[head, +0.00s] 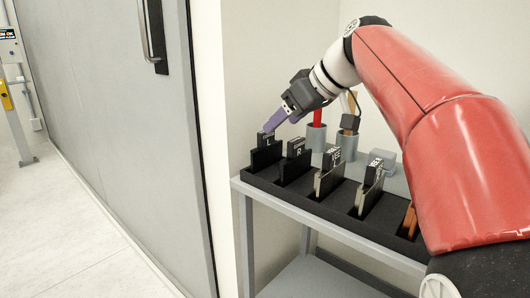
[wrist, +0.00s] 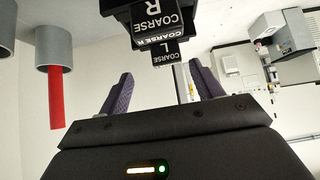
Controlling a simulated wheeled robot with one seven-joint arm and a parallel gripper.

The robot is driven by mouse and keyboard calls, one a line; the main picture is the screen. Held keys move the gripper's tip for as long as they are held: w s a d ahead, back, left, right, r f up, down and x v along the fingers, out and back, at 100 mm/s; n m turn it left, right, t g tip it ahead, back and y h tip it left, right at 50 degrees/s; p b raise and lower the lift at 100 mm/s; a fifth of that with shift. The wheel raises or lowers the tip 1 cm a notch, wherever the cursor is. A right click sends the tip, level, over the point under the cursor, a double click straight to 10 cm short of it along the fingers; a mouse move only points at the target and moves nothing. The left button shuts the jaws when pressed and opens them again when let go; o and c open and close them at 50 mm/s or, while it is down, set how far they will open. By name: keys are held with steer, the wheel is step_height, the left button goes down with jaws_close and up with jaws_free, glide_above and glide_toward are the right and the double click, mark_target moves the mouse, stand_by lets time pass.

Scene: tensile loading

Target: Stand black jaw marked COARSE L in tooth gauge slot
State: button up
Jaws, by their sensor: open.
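The black jaw marked COARSE L (head: 266,153) stands upright in the leftmost slot of the black rack. In the wrist view its label (wrist: 170,52) shows behind the COARSE R jaw, in the gap between my fingers. My gripper (head: 270,128) has purple fingers and reaches down from the right, with its tips just above or at the top of the L jaw. In the wrist view my gripper (wrist: 160,72) is open, a finger on either side. I cannot tell whether the fingers touch the jaw. I cannot make out the tooth gauge slot for certain.
The black rack (head: 332,211) also holds the black jaw marked R (head: 295,162), other jaws to its right and an orange piece (head: 410,220). Grey cups (head: 316,138) with a red-handled tool stand behind, near a grey block (head: 384,161). A grey door (head: 120,110) is left.

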mark_target(266, 153)
steer(key=x, duration=0.3)
steer(key=a+x, duration=0.1)
steer(key=x, duration=0.2)
steer(key=shift+s+a, duration=0.1)
jaws_close()
steer(key=shift+r, duration=0.15)
stand_by(0.4)
